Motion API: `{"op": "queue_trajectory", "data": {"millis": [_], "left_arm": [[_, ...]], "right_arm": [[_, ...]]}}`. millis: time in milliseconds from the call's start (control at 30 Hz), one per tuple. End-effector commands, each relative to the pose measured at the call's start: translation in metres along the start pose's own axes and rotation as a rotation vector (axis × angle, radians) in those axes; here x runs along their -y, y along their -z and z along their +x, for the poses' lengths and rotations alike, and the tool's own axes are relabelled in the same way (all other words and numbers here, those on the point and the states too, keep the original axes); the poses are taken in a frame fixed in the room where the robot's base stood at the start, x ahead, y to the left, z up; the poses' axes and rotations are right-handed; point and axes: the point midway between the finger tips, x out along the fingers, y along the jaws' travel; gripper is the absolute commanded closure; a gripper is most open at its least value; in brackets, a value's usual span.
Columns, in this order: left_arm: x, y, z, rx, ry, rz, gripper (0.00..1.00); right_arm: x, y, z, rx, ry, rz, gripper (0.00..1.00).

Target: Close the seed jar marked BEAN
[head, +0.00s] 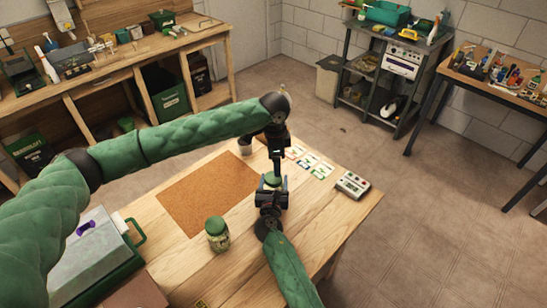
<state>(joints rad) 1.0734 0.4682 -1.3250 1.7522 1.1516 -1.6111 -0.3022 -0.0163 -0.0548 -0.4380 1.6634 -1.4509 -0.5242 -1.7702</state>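A glass jar with a green lid (216,227) stands upright on the wooden table, left of my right arm. No label on it is readable. Another green-topped thing (272,180), apparently a jar, is between my two grippers and mostly hidden by them. My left gripper (274,176) points down at its top from above. My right gripper (271,193) reaches it from the front edge side. Whether the fingers of either gripper touch it or are closed is too small and covered to tell. Which jar is marked BEAN cannot be read.
A brown mat (205,192) lies bare on the table. A grey-and-green case (95,262) is at the lower left. The table's right front is clear.

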Motion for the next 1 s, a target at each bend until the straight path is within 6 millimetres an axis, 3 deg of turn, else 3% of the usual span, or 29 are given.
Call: {"op": "queue_trajectory", "data": {"millis": [300, 500, 1000], "left_arm": [[0.0008, -0.0056, -0.0073, 0.028, 0.010, -0.442, 0.28], [0.0003, -0.0083, -0.0074, 0.042, 0.015, -0.642, 0.28], [0.0002, -0.0085, -0.0073, 0.042, 0.017, -0.730, 0.28]], "right_arm": [[0.0001, 0.0007, -0.0001, -0.001, 0.000, 0.000, 1.00], [0.0001, 0.0007, -0.0001, -0.001, 0.000, 0.000, 1.00], [0.0001, 0.0006, -0.0001, -0.001, 0.000, 0.000, 1.00]]}}
